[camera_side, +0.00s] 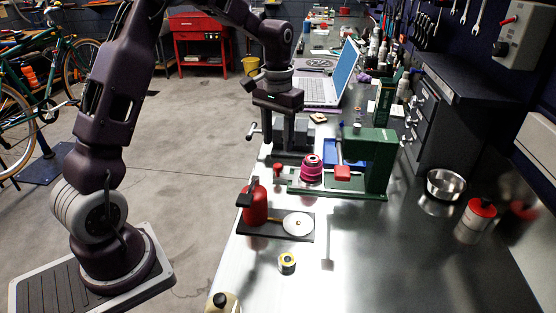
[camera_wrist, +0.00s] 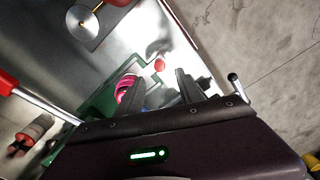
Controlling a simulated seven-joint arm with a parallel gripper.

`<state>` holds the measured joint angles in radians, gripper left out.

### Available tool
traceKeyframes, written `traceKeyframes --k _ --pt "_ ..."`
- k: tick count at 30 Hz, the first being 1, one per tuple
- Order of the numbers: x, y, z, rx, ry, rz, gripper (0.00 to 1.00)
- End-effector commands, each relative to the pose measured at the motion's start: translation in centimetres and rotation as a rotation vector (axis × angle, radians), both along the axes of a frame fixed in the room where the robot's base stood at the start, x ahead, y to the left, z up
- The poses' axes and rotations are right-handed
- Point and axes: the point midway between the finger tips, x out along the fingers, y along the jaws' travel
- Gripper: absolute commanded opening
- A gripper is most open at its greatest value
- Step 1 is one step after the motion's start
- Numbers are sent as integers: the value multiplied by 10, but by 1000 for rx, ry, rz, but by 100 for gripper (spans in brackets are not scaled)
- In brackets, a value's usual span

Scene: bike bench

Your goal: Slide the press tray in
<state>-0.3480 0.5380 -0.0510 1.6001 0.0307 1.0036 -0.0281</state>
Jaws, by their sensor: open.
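The green press (camera_side: 381,165) stands on the bench with a red-ended lever (camera_side: 342,172); part of it shows in the wrist view (camera_wrist: 102,99). A pink round part with a dark top (camera_side: 312,170) sits at the left side of its base, where the tray appears to be. A red knob (camera_side: 278,168) sticks up at the base's left end; in the wrist view the knob (camera_wrist: 159,65) appears just beyond my fingertips. My gripper (camera_side: 288,143) is open and empty, above and apart from the knob. The tray itself is hard to make out.
A black board with a red bottle-like tool (camera_side: 256,205) and a pale disc (camera_side: 297,224) lies in front. A grey vise (camera_side: 292,157) stands behind my gripper.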

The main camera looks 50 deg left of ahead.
Motion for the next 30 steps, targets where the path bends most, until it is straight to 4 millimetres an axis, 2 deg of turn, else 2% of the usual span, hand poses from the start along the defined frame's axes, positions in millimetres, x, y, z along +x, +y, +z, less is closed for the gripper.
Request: traceKeyframes --k 6,10,14,20,26,27,30 --pt "-1 0 -41 -1 7 1 43" --pt "-1 0 -60 -1 4 0 43" --pt "-1 0 -67 0 1 0 43" --pt "-1 0 -67 0 0 -1 43" --pt "-1 -1 -67 0 0 -1 4" --pt "-1 -1 -67 0 0 -1 0" --pt "-1 -1 -67 0 0 -1 0"
